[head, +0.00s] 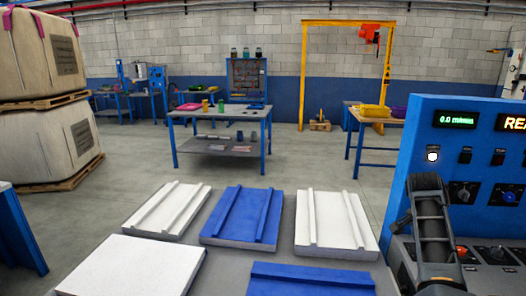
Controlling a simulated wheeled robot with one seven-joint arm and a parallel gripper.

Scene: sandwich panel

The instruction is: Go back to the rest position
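A dark jointed part of my arm (432,232) rises at the lower right, in front of the blue control panel (420,160). Its rounded top end is beside the panel's left side. I cannot make out any gripper fingers on it, and my gripper does not show in the head view. No held object can be seen.
Ribbed white panels (165,210) (335,222) and blue panels (240,216) (310,281) lie on a grey table with a plain white slab (130,268). The control panel stands close at right. A workbench (222,112) stands beyond open floor; wrapped stacks (45,145) are at left.

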